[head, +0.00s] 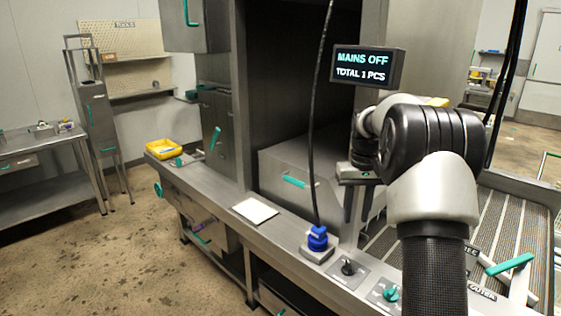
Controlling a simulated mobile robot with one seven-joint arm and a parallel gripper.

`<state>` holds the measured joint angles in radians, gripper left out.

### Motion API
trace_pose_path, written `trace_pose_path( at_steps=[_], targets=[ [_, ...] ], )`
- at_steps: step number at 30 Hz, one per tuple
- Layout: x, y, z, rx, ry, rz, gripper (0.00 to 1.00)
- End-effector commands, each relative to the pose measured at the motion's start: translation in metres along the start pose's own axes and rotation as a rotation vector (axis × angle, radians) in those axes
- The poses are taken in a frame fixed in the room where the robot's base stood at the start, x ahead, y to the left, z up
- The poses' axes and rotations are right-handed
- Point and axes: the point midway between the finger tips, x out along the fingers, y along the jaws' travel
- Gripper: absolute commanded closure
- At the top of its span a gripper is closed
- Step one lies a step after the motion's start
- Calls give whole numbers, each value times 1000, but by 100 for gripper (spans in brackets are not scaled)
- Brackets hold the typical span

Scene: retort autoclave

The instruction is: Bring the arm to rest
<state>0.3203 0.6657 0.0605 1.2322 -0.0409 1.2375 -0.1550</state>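My arm rises from the lower right of the head view and bends at a dark, ribbed joint. My gripper (357,205) hangs below the wrist, left of that joint, with its fingers pointing down. Its two dark fingers stand apart with a gap between them, and I see nothing held there. It appears in front of the steel housing, above the machine's front ledge.
A display (367,67) reads "MAINS OFF, TOTAL 1 PCS". A blue plug (317,238) with a hanging black cable, a dark knob (348,267) and a green knob (390,294) sit on the ledge. A white plate (255,210) and yellow tray (164,149) lie further left.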

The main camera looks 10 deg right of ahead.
Motion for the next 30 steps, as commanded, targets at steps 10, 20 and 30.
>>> trace_pose_path(
  at_steps=[10,20,30],
  targets=[
    [-152,-69,99,-48,171,31,70],
    [-220,-117,248,-84,364,13,70],
    [-206,-132,331,-101,479,-26,70]
  ],
)
